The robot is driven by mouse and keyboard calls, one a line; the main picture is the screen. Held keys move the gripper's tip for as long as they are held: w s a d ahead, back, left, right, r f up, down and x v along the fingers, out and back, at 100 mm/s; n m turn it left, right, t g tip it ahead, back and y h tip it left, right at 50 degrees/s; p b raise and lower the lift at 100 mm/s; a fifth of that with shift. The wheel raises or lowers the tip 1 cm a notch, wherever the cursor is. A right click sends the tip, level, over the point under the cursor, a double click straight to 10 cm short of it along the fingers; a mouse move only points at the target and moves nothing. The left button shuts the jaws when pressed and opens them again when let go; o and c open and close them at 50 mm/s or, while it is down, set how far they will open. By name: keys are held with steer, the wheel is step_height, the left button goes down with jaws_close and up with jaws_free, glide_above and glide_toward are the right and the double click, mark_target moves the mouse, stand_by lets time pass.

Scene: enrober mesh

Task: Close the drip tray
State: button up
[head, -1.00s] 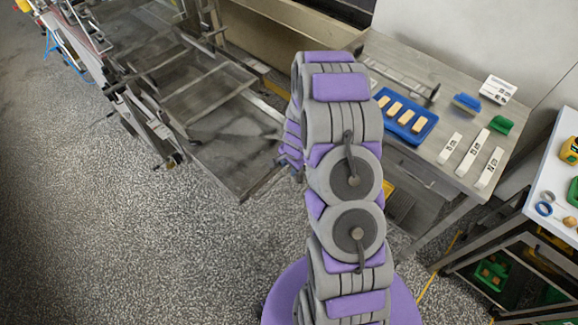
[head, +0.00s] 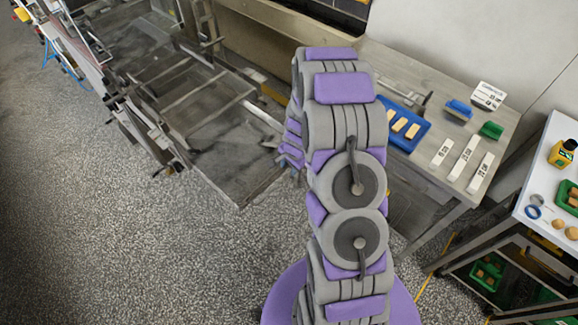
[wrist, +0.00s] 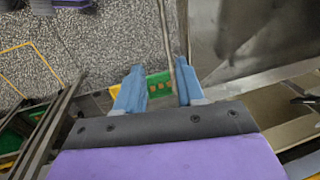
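The drip tray (head: 225,165) is a flat, dark metal tray low under the machine, and it sticks out over the floor. In the wrist view its metal surface (wrist: 255,40) fills the upper right. My gripper (wrist: 157,84) shows two blue fingers spread apart with nothing clearly held between them. A thin metal edge runs down the picture between the fingertips; I cannot tell whether they touch it. In the head view my gripper (head: 285,155) is beside the tray's right end, mostly hidden behind my arm.
A metal table (head: 450,115) at the right holds a blue tray (head: 420,140), brushes and labelled white blocks. A white-topped cart (head: 545,180) stands farther right, with green crates below. Speckled floor (head: 110,240) is open at the left and front.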

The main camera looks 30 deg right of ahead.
step_height(320, 180, up, 8)
steer(key=s+p, duration=0.1)
steer(key=p, duration=0.3)
steer(key=shift+s+d+f, duration=0.2)
steer(key=shift+s+d, duration=0.05)
stand_by(0.4)
stand_by(0.3)
